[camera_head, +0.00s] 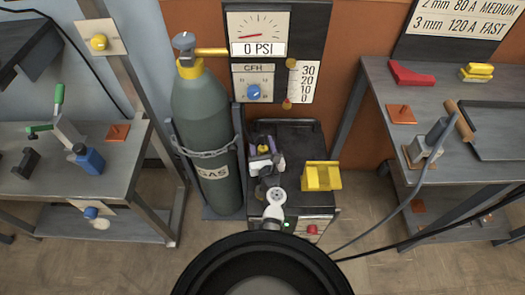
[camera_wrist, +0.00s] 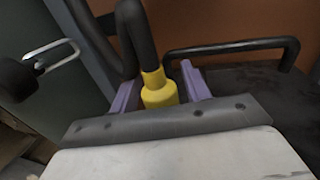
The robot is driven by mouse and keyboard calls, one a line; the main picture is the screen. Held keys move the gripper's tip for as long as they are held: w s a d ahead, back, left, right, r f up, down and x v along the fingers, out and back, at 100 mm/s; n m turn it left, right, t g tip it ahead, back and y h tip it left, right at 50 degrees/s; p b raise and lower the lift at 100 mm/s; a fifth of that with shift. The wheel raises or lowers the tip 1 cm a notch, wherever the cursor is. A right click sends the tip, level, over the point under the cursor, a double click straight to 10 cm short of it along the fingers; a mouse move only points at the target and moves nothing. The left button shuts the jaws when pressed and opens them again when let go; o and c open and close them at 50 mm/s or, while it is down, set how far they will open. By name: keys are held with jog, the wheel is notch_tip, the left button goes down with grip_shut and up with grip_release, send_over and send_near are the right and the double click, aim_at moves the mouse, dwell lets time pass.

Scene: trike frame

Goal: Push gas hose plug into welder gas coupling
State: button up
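The yellow gas hose plug (camera_wrist: 159,90) sits between the two purple fingers of my gripper (camera_wrist: 158,88) in the wrist view, with the fingers close on both sides of it. A thick dark hose (camera_wrist: 141,40) rises from the plug and bends to the left. In the head view my gripper (camera_head: 264,150) is over the rear part of the dark welder (camera_head: 300,140), and a small bit of yellow shows between its fingers. I cannot make out the welder gas coupling in either view; my wrist may hide it.
The green gas bottle (camera_head: 203,115) stands chained just left of the welder. A black handle bar (camera_wrist: 235,49) rises from the welder top. A yellow block-like object (camera_head: 322,176) is on the welder's right side. Work tables (camera_head: 75,195) flank both sides.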

jog(key=c, duration=0.8)
notch_tip(320, 180, up, 10)
jog(key=p, duration=0.6)
jog(key=shift+r, duration=0.1)
jog(key=shift+r+p, duration=2.7)
jog(key=shift+p, duration=0.25)
jog(key=shift+d+f, duration=0.1)
